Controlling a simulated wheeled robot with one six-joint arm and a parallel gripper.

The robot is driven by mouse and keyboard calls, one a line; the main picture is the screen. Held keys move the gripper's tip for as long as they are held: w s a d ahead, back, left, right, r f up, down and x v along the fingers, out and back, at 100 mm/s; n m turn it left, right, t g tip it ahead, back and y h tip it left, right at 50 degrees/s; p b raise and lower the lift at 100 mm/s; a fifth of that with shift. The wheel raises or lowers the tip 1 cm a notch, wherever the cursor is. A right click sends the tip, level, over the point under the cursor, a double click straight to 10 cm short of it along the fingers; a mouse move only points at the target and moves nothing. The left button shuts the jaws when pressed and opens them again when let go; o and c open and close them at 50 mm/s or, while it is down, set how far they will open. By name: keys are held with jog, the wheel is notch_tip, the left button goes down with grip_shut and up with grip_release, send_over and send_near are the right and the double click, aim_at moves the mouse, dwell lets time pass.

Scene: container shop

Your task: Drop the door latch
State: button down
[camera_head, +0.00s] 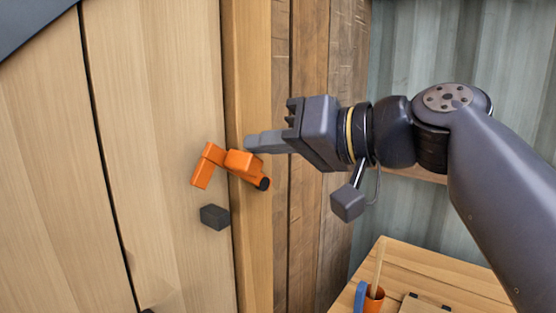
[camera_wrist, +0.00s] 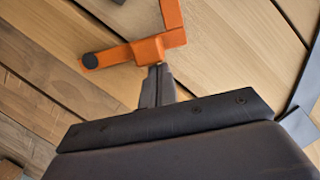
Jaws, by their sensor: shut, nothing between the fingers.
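The orange door latch (camera_head: 238,161) is on the wooden door and its post, with a round dark pivot at its lower right end. Its bent arm (camera_head: 206,165) sticks out to the left, above a dark grey block (camera_head: 214,216) on the door and apart from it. My gripper (camera_head: 249,143) is shut and empty, its tips at the upper edge of the latch's thick middle part. In the wrist view the latch (camera_wrist: 150,50) lies right at my fingertips (camera_wrist: 158,70); I cannot tell whether they touch.
The wooden door (camera_head: 165,130) has a dark seam on its left. A wooden table (camera_head: 440,275) at the lower right holds an orange cup (camera_head: 374,300) and a blue item (camera_head: 360,297). A corrugated wall (camera_head: 430,50) stands behind. The space left of the latch is clear.

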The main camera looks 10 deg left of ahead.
jog(key=s+f+n+b, duration=0.1)
jog(key=b, duration=0.1)
jog(key=s+a+f+n+t+b, duration=0.1)
jog(key=n+b, duration=0.1)
jog(key=shift+s+f+h, duration=0.25)
jog(key=shift+f+h, duration=0.15)
jog(key=f+n+b, duration=0.1)
jog(key=b, duration=0.1)
jog(key=s+f+n+t+b, duration=0.1)
jog(key=b, duration=0.1)
jog(key=shift+s+a+f+n+h, duration=0.2)
jog(key=shift+a+n+h, duration=0.1)
jog(key=shift+a+n, duration=0.1)
jog(key=shift+b, duration=0.3)
notch_tip(320, 180, up, 5)
jog(key=p, duration=0.4)
jog(key=shift+f, duration=0.15)
send_near(249, 170)
jog(key=shift+s+r+b, duration=0.45)
jog(key=shift+s+r, duration=0.4)
jog(key=shift+r, duration=0.05)
jog(key=shift+a, duration=0.1)
